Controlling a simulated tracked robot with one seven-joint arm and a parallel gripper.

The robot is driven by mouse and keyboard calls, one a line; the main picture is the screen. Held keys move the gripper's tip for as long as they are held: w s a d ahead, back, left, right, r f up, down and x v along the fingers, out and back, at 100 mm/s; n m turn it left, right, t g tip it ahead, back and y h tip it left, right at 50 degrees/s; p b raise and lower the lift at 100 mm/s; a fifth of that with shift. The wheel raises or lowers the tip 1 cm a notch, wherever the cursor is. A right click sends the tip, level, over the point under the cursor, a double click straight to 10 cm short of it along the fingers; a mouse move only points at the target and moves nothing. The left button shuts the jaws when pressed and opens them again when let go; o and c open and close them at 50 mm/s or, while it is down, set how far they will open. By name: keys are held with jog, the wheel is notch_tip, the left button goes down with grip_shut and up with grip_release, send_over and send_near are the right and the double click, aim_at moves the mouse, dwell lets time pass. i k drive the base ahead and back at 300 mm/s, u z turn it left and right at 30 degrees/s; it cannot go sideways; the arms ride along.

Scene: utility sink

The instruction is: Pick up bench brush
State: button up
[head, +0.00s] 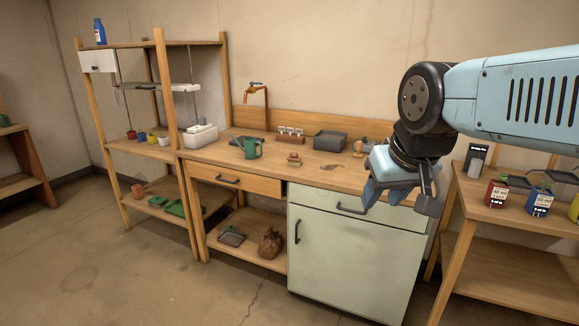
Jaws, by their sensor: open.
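A small brown object (294,159) lies on the wooden worktop (225,160) near its middle. It may be the bench brush, but it is too small to tell for sure. A small flat object (333,167) with an orange-brown end lies to its right. My gripper (399,198) hangs in front of the right end of the worktop in the head view, fingers pointing down. It is open, with nothing seen between the fingers. It and my arm hide part of the worktop's right end.
A green watering can (252,149), a dark grey bin (330,141) and a wooden-looking item (360,147) stand on the worktop. A copper tap (257,90) rises behind. A shelf rack (166,100) stands left. A side bench (475,209) with boxes stands right. Open floor lies in front.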

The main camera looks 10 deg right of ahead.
aim_at(293, 159)
jog(key=u, duration=1.5)
jog(key=i, duration=1.45)
jog(key=z, duration=2.15)
jog(key=i, duration=1)
jog(key=u, duration=0.05)
